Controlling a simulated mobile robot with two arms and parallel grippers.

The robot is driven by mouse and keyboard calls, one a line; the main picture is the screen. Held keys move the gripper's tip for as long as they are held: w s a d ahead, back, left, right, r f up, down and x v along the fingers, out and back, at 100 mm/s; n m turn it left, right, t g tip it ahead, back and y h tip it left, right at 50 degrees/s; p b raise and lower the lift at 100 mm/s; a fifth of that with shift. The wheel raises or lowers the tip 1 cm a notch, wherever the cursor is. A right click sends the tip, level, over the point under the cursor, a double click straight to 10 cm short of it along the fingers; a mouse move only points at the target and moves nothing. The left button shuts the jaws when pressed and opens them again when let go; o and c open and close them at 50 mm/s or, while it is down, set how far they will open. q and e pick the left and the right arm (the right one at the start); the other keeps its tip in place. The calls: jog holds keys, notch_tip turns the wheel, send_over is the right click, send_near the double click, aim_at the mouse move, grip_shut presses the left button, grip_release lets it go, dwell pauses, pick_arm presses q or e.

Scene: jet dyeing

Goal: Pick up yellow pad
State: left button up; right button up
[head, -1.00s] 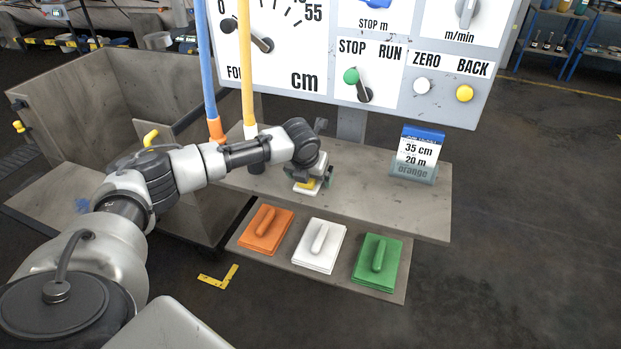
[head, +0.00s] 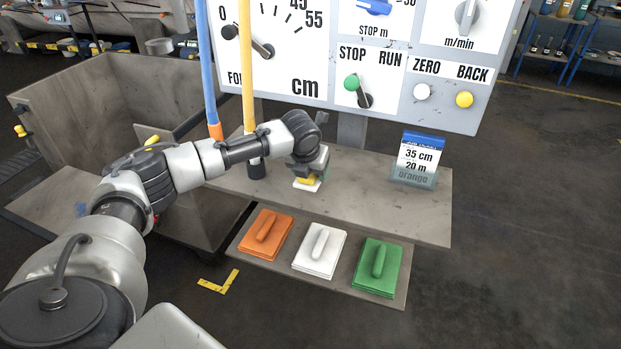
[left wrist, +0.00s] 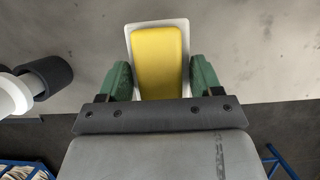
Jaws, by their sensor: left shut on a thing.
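The yellow pad (left wrist: 160,55) has a yellow top on a white base. In the left wrist view it sits between the two green fingers of my left gripper (left wrist: 161,78), which is shut on it. In the head view my left gripper (head: 312,172) points down over the upper grey shelf, and only a little of the yellow and the white base (head: 307,185) shows below it. I cannot tell if the base touches the shelf. My right gripper is not in view.
Orange (head: 265,236), white (head: 319,250) and green (head: 376,267) pads lie on the lower shelf. A card reading 35 cm, 20 m, orange (head: 417,158) stands on the upper shelf at right. Blue (head: 205,70) and yellow (head: 246,80) upright tubes stand close behind my left arm.

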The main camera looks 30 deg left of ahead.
pick_arm(q)
jog(key=s+d+r, duration=0.4)
jog(key=d+r, duration=0.3)
jog(key=d, duration=0.3)
jog(key=shift+s+d+r+p, duration=0.35)
jog(key=shift+d+r, duration=0.05)
